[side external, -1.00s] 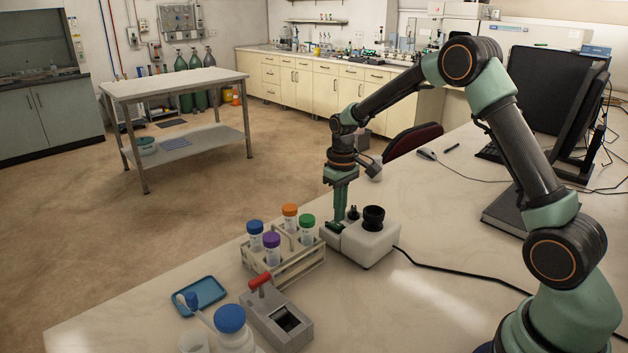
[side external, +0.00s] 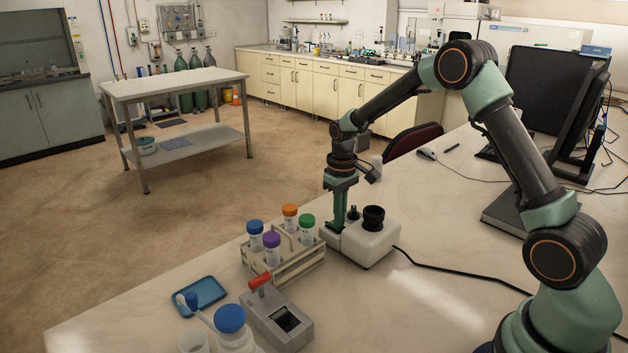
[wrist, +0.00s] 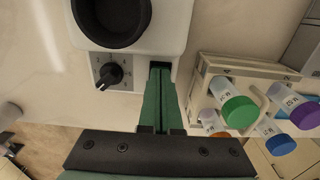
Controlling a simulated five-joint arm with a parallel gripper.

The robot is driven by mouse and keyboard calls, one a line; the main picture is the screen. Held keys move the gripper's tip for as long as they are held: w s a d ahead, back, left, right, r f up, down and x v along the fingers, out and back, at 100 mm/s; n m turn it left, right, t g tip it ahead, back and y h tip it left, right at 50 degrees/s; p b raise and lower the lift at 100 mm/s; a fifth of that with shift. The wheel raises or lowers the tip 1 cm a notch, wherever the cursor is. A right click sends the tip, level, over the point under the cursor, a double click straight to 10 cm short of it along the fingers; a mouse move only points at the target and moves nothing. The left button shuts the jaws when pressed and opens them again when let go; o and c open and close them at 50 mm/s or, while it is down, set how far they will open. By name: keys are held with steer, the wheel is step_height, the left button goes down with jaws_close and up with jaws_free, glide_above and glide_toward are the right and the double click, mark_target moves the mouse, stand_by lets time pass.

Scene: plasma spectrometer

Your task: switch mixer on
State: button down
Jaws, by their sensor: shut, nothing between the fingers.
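The mixer (side external: 368,246) is a pale box on the bench with a black cup (side external: 373,218) and a small black knob (side external: 353,213) on top. In the wrist view the mixer (wrist: 163,38) shows the cup (wrist: 112,15) and the dial knob (wrist: 110,74) with marks around it. My gripper (side external: 337,230) is shut and empty, pointing down at the mixer's left end. In the wrist view my gripper's fingertips (wrist: 160,70) lie over a dark recess at the mixer's edge, beside the dial. The switch there is mostly hidden, and I cannot tell its position or whether the fingertips touch it.
A rack (side external: 285,268) of capped tubes stands close to the left of the mixer. A grey device with a red handle (side external: 260,281), a blue tray (side external: 203,293) and a blue-capped bottle (side external: 231,322) are nearer the front. A black cable (side external: 450,269) runs right.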

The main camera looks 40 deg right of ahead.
steer(key=shift+f, duration=0.1)
steer(key=shift+r, duration=3.5)
steer(key=s+a+r+t, duration=0.2)
steer(key=s+a+r, duration=0.3)
steer(key=r, duration=0.4)
steer(key=s+a+r+t, duration=0.1)
steer(key=s, duration=0.5)
steer(key=s+a+r+t, duration=0.1)
steer(key=s+a+t, duration=0.1)
steer(key=s, duration=0.5)
steer(key=shift+s+a+r+t, duration=0.2)
steer(key=shift+a+r+t, duration=0.05)
steer(key=shift+r+t, duration=0.05)
steer(key=c, duration=1.5)
jaws_free()
steer(key=shift+c, duration=0.2)
